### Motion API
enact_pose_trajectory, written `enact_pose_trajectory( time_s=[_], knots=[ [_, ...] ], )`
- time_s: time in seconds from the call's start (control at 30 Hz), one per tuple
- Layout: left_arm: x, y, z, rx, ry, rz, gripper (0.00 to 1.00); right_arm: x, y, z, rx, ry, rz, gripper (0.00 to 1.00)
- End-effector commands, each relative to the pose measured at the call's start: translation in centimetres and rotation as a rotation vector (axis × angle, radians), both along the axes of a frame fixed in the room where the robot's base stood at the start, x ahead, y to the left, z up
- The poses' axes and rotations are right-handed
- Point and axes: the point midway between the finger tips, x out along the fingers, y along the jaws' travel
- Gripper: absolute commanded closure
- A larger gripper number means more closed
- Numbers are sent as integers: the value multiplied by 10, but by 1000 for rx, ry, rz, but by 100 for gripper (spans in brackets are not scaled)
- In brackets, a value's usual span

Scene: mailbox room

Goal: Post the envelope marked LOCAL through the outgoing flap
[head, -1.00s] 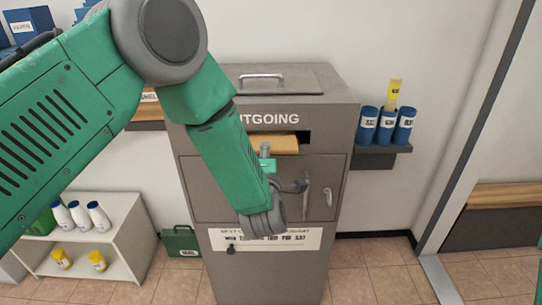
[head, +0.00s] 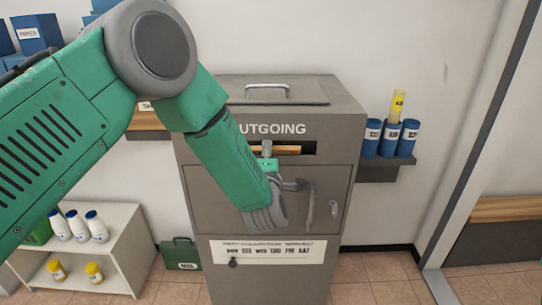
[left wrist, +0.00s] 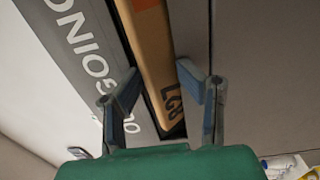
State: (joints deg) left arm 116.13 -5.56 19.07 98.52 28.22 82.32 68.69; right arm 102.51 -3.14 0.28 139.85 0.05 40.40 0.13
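The grey outgoing box (head: 215,165) stands ahead, with a dark slot (head: 310,147) under its lettering. The tan envelope (head: 287,150) lies in the slot and shows as a thin strip in the head view. In the left wrist view the envelope (left wrist: 160,60) sits within the slot, with partly readable dark print on it. My left gripper (left wrist: 157,82) is in front of the slot, its two fingers apart, one to each side of the envelope and not closed on it. In the head view my left gripper (head: 268,152) is mostly hidden by my arm. My right gripper is not in view.
A handle (head: 334,208) and a latch stick out from the box front below the slot. A wall shelf with blue cups (head: 389,138) is to the right. A low white shelf with bottles (head: 120,225) stands left, and a green case (head: 181,254) is on the floor.

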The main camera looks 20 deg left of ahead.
Motion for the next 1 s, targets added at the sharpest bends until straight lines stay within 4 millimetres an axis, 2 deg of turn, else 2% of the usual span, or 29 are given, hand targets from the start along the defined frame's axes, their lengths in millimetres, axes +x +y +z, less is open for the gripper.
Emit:
enact_pose_trajectory(
  time_s=[0.87, 1.0],
  knots=[
    [2, -2, 3, 4, -5, 4, 64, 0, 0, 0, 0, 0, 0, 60],
    [-3, -3, 2, 4, -3, 4, 64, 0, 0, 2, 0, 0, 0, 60]
  ],
)
